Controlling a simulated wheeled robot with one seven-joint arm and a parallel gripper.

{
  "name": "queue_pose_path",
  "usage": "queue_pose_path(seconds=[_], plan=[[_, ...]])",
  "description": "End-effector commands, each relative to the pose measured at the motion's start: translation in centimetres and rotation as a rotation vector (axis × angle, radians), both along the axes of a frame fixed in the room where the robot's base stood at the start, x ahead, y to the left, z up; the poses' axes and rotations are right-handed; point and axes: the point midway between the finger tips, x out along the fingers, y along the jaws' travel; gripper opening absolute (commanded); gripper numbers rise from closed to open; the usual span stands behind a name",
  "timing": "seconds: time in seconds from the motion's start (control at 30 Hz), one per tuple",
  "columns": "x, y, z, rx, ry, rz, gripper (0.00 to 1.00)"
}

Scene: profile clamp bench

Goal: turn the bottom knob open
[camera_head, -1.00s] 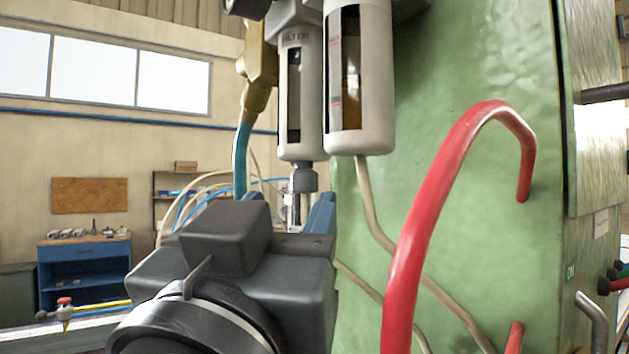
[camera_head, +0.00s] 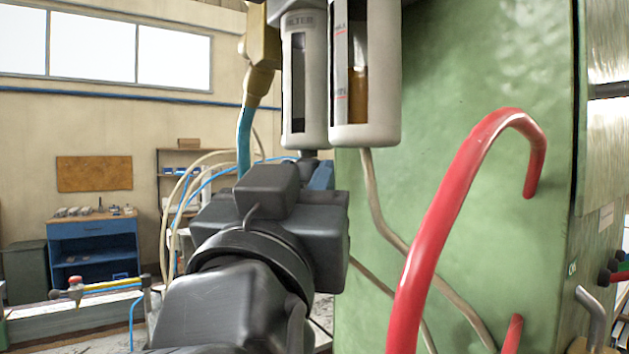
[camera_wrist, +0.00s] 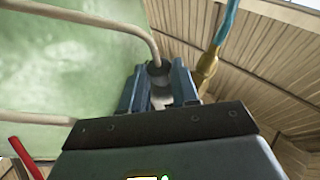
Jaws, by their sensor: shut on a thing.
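The filter unit hangs at top centre in the head view, with a filter bowl (camera_head: 306,110) and a larger grey bowl (camera_head: 381,120) beside it. The dark bottom knob (camera_head: 309,154) sits under the filter bowl, mostly hidden behind my gripper. My gripper (camera_head: 316,172) is directly below it, pointing up. In the wrist view, the blue fingers of my gripper (camera_wrist: 158,86) stand on both sides of the round dark knob (camera_wrist: 156,69) and are shut on it. How far the knob is turned cannot be told.
A red curved handle (camera_head: 445,220) stands to the right of my gripper, before the green machine panel (camera_head: 480,75). A beige pipe (camera_head: 373,205) runs down from the larger bowl. A brass fitting (camera_head: 262,55) with a blue hose (camera_head: 244,140) hangs to the left.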

Motion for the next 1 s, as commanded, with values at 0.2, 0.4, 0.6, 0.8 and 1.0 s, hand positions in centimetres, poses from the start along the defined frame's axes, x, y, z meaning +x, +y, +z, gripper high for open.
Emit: queue_pose_path(seconds=[0.2, 0.4, 0.6, 0.8, 1.0], plan=[[-0.02, 0.01, -0.01, 0.0, 0.0, 0.0, 0.05], [-0.01, 0.03, -0.06, 0.0, 0.0, -0.003, 0.0], [-0.02, 0.17, -0.34, 0.002, -0.002, -0.047, 0.0], [0.06, 0.47, -0.68, 0.002, -0.004, -0.159, 0.0], [0.24, 0.8, -0.78, 0.001, -0.003, -0.331, 0.0]])
